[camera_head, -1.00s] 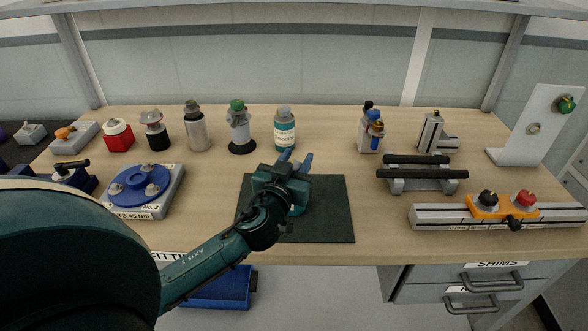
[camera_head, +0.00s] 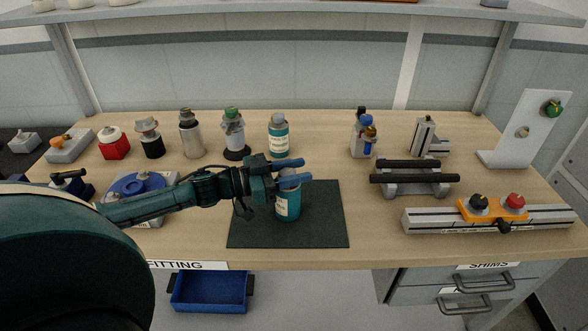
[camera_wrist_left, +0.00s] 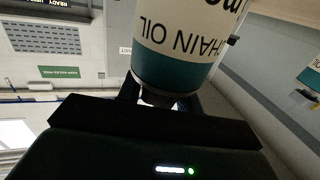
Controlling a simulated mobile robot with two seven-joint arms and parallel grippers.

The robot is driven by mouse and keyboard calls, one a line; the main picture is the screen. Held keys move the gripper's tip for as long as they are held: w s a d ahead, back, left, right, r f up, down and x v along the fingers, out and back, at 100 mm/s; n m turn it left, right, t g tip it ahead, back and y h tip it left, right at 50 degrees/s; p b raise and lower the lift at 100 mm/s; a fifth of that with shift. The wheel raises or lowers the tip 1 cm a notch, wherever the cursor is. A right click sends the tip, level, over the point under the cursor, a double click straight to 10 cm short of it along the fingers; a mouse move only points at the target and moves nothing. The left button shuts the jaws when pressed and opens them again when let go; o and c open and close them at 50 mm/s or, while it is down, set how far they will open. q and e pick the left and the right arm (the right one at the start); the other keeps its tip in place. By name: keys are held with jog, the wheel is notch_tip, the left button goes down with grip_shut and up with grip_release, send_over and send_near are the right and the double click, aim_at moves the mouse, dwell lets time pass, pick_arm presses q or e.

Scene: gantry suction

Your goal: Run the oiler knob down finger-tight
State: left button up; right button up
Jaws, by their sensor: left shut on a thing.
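My left gripper (camera_head: 291,170) is shut on the top end of a teal bottle (camera_head: 289,203) with a white label. The bottle is upright over the dark mat (camera_head: 325,225), and it seems to stand on it. In the left wrist view the bottle (camera_wrist_left: 185,40) reads "CHAIN OIL", and the fingers close around its narrow end, whose top is mostly hidden. A clear-bodied vessel with a green top (camera_head: 232,125) on a black base stands at the back; I cannot tell if it is the oiler. My right gripper is not in view.
A second teal bottle (camera_head: 278,138) stands behind the mat. A row of small containers runs to its left, with a blue-topped turntable (camera_head: 134,184) in front. A black-barred stand (camera_head: 413,180) and a rail with two knobs (camera_head: 435,220) are right. The mat's right half is clear.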

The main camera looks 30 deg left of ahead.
pick_arm(q)
jog(key=shift+m+g+h+b, duration=0.45)
jog(key=shift+m+g+h, duration=0.45)
jog(key=shift+s+d+f+m+g+h+b, duration=0.15)
jog(key=shift+m+g+h+b, duration=0.35)
jog(key=shift+m+g+h, duration=0.4)
jog(key=shift+d+g, duration=0.1)
jog(key=shift+g, duration=0.4)
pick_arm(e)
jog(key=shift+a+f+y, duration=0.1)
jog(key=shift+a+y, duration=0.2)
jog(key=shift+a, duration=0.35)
pick_arm(q)
jog(key=shift+s, duration=0.1)
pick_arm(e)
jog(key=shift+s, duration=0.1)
pick_arm(q)
jog(key=shift+d, duration=0.1)
jog(key=o, duration=1)
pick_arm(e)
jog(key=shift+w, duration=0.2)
